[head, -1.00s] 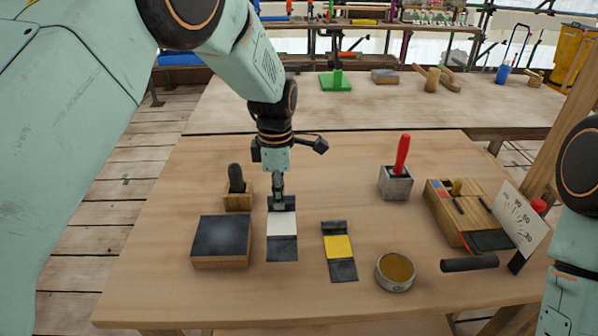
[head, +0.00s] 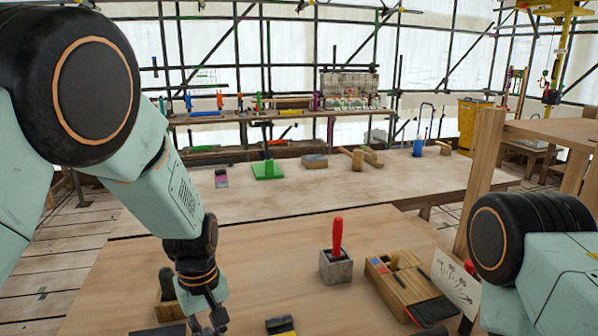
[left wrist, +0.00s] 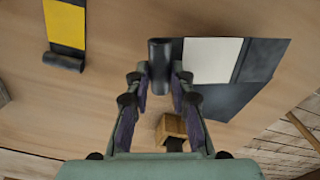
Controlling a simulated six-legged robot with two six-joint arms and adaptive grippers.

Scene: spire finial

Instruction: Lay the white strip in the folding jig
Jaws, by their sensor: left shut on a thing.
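In the left wrist view, my left gripper (left wrist: 160,88) is shut on the dark rolled end (left wrist: 160,58) of the white strip. The strip's white panel (left wrist: 212,58) and dark far panel (left wrist: 262,60) extend to the right, overlapping a dark-topped block (left wrist: 225,102). I cannot tell whether the strip touches the block. In the head view, my left gripper (head: 212,322) is at the bottom edge and the strip is hidden or out of frame. I cannot pick out the folding jig with certainty. My right gripper is out of view; only its arm shows at right.
A yellow strip with dark ends (left wrist: 66,22) lies apart on the table. A small wooden holder (left wrist: 172,128) stands close below my gripper in the wrist view. In the head view, a grey block with a red handle (head: 336,266) and a wooden tool box (head: 402,290) stand right.

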